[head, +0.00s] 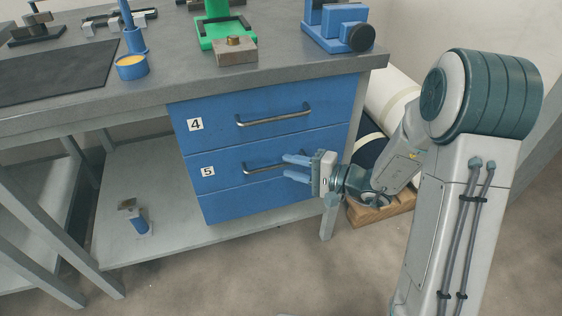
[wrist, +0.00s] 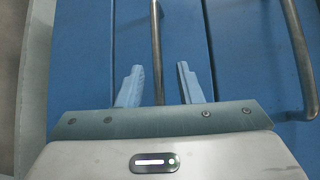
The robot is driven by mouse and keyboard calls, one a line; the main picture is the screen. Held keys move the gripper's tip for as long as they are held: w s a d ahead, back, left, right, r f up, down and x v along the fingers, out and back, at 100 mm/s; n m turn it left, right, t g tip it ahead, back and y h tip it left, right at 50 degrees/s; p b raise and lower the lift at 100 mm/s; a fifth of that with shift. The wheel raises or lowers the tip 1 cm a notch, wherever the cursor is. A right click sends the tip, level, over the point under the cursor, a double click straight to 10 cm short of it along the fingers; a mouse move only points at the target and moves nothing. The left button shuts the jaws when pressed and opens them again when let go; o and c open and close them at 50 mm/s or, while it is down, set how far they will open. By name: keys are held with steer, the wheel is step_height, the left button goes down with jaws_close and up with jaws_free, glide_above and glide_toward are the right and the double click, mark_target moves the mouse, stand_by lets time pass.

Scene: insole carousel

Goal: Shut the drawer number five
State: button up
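Drawer number five (head: 225,178) is a blue drawer front with a white "5" label and a metal bar handle (head: 262,166), below drawer four. Its front looks about level with the fronts around it; I cannot tell any small gap. My gripper (head: 290,169) is at the right part of this handle, its two blue fingers apart. In the wrist view the handle bar (wrist: 156,45) runs between the open fingers (wrist: 160,84), with a gap on each side. The part of the handle nearest my palm is hidden.
Drawer four (head: 225,112) and its handle (head: 272,116) are just above; that handle also shows at the right of the wrist view (wrist: 297,50). The workbench top (head: 185,78) carries several tools. A wooden crate (head: 385,212) stands on the floor behind my wrist.

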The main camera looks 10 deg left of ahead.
steer(key=p+v, duration=0.1)
steer(key=v, duration=0.8)
steer(key=shift+d, duration=0.2)
steer(key=shift+s+f+p, duration=0.1)
steer(key=shift+s+p, duration=0.05)
steer(key=shift+p, duration=0.15)
steer(key=s+r+n+g+h+p, duration=0.2)
steer(key=s+r+g+h+p, duration=0.1)
steer(key=s+r+p, duration=0.45)
steer(key=s+r+n+g+h+p, duration=0.25)
steer(key=s+r+g+p, duration=0.2)
steer(key=r+p, duration=0.5)
steer(key=s+d+r+t+h+p, duration=0.1)
steer(key=d+r+h+p, duration=0.2)
steer(key=r+p, duration=0.2)
steer(key=s+d+r+t+h+p, duration=0.1)
steer(key=d+r+t+h+p, duration=0.1)
steer(key=r, duration=0.8)
steer(key=s+d+r+t+h+p, duration=0.1)
steer(key=d+r+t+h+p, duration=0.1)
steer(key=d+r+h+p, duration=0.3)
step_height(320, 180, up, 3)
steer(key=d+p, duration=0.1)
steer(key=p, duration=0.1)
steer(key=shift+s+d+p, duration=0.15)
steer(key=shift+s+p, duration=0.15)
steer(key=shift+p, duration=0.05)
steer(key=shift+f+n, duration=0.1)
steer(key=shift+n, duration=0.15)
